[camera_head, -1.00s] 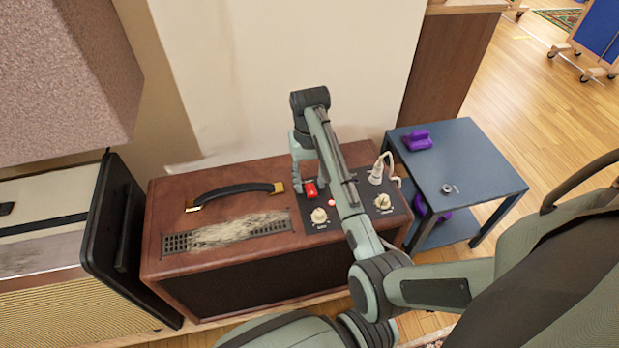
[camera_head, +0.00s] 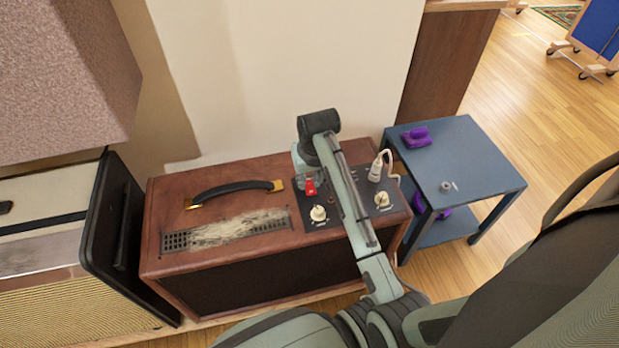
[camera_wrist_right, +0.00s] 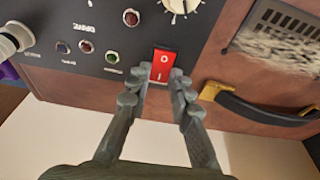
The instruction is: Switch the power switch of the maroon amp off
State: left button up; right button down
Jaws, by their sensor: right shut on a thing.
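The maroon amp (camera_head: 290,271) stands against the wall with a black control panel on its top. Its red power switch (camera_head: 310,187) is at the panel's back left, and in the right wrist view the red rocker (camera_wrist_right: 163,66) shows O and I marks. My right gripper (camera_head: 303,176) is at the switch; in the right wrist view its fingers (camera_wrist_right: 158,80) are closed in around the rocker's sides. A small round indicator (camera_head: 333,199) on the panel looks dark. My right forearm covers part of the panel. My left gripper is not in view.
Cream knobs (camera_head: 318,214) and a white plug with cable (camera_head: 376,170) stand up from the panel. The black handle (camera_head: 235,190) is left of it. A blue side table (camera_head: 470,160) holds a purple object (camera_head: 416,137). Another amp (camera_head: 60,262) stands close on the left.

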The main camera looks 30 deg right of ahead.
jog(key=c, duration=1.4)
grip_release()
jog(key=shift+o, duration=0.2)
jog(key=v, duration=1.2)
